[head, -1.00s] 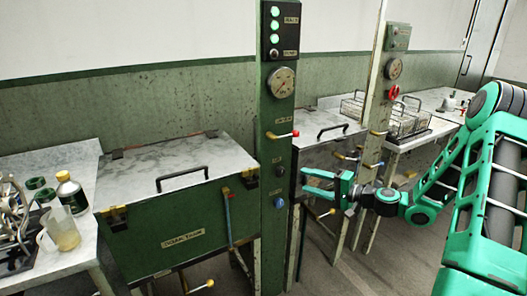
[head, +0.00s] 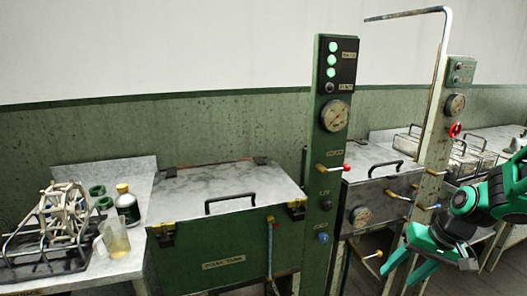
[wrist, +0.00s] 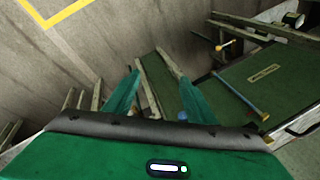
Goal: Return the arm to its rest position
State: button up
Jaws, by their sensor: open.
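My gripper (head: 404,268) is at the lower right of the head view, in front of the grey basin. Its green fingers are spread apart with nothing between them. In the wrist view my gripper (wrist: 160,90) also shows open and empty, with the green post and its blue knob (wrist: 183,116) beyond the fingers. My arm is partly cut off by the right edge of the head view.
A green basin with a closed lid (head: 230,190) stands left of a green gauge post (head: 328,150). A grey basin (head: 372,195) and a second post (head: 440,150) stand near my arm. A table (head: 120,262) at left holds a jug (head: 116,240), bottle and metal reel.

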jog(key=s+d+r+m+g+h, duration=0.1)
jog(key=s+r, duration=0.3)
jog(key=s, duration=0.6)
jog(key=s+d+r+m+g+h, duration=0.1)
jog(key=s+d+r, duration=0.3)
jog(key=s, duration=0.7)
jog(key=shift+d+r+m+g+h, duration=0.2)
jog(key=shift+m+g+h, duration=0.1)
jog(key=shift+m+h, duration=0.3)
